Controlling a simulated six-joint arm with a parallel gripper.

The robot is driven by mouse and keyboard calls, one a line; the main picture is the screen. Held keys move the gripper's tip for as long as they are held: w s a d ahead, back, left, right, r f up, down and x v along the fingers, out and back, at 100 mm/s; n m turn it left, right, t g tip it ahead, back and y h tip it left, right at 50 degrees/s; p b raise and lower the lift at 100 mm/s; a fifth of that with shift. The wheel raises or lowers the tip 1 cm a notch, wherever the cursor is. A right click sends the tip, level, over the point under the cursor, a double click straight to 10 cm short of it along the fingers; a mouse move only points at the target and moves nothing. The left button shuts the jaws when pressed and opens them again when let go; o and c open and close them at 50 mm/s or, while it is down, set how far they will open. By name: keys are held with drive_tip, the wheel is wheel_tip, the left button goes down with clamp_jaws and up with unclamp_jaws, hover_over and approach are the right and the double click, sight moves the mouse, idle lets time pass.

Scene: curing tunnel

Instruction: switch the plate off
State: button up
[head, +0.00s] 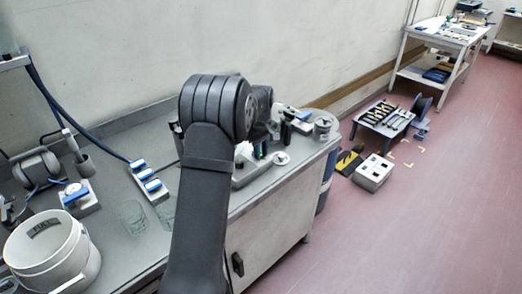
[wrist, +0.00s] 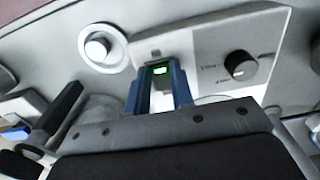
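The plate's pale housing (wrist: 215,55) fills the upper middle of the wrist view, with a black round knob (wrist: 240,65) on its right side and small lettering that I cannot fully read. A small switch (wrist: 160,70) on it glows green. My gripper (wrist: 158,80) is over the housing, its two blue fingers apart with the green switch showing between their tips. I cannot tell whether the fingers touch it. Nothing is held. In the head view, the housing (head: 246,176) is partly hidden behind my arm.
A white round piece (wrist: 102,45) lies close to the housing's left. On the bench (head: 112,188) are a white bucket (head: 45,250), a blue-topped strip (head: 150,183) and clear beakers (head: 132,215). A bottle (head: 286,131) and a tin (head: 322,127) stand beyond my arm.

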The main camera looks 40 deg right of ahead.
drive_tip(key=shift+w+g, duration=0.3)
drive_tip(key=shift+g, duration=0.4)
clamp_jaws()
drive_tip(key=shift+w+r+g, duration=0.1)
drive_tip(key=shift+r+g, duration=0.05)
drive_tip(key=shift+g, duration=0.65)
drive_tip(key=o, duration=0.9)
unclamp_jaws()
drive_tip(key=v, duration=1.7)
drive_tip(key=shift+r, duration=0.25)
drive_tip(key=shift+f, duration=0.1)
drive_tip(key=x, duration=1.7)
drive_tip(key=shift+f, duration=0.15)
